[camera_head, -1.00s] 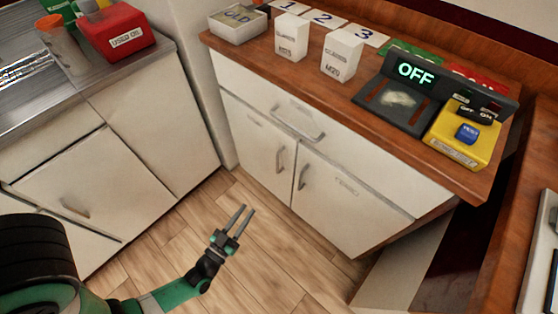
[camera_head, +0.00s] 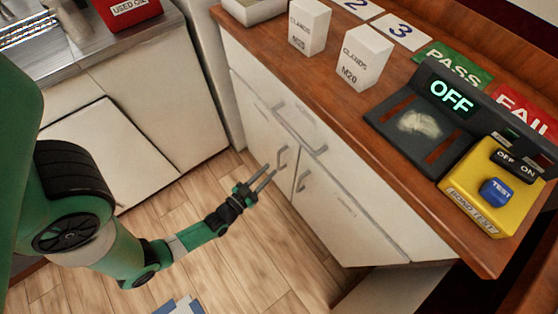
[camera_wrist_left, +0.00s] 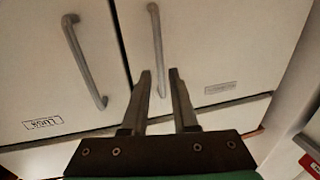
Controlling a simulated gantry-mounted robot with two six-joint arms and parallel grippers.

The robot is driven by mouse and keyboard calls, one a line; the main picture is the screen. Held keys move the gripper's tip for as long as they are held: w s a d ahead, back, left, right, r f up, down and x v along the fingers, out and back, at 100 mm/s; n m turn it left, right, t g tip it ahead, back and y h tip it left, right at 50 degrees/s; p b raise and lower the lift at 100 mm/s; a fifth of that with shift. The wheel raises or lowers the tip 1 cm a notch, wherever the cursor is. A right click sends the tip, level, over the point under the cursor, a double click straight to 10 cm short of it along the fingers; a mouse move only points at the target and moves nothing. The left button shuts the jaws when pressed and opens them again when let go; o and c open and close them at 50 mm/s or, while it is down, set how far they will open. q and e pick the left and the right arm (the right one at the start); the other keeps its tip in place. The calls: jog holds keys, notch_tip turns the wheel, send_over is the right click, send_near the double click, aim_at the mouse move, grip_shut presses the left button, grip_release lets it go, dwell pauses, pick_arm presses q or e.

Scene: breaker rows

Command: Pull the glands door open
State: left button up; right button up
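The white cabinet under the wooden counter has two doors, both shut. The left door (camera_head: 255,130) shows in the wrist view (camera_wrist_left: 225,50) with a blurred label; I cannot read "glands" on it. The other door (camera_head: 340,215) has a label like "LUGS", upside down in the wrist view (camera_wrist_left: 43,123). The left door's grey bar handle (camera_head: 281,158) lines up between my left fingers in the wrist view (camera_wrist_left: 156,45). My left gripper (camera_head: 270,175) is open and empty, its tips close to that handle; I cannot tell whether they touch. My right gripper is out of view.
A drawer handle (camera_head: 299,128) sits above the doors. The counter (camera_head: 310,75) holds two white gland boxes (camera_head: 364,57) and a yellow bond test unit (camera_head: 490,190). Another cabinet (camera_head: 150,95) stands to the left.

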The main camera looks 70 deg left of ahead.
aim_at(278, 161)
pick_arm(q)
jog(key=x, duration=0.6)
jog(key=shift+b, duration=0.35)
grip_shut()
dwell(0.9)
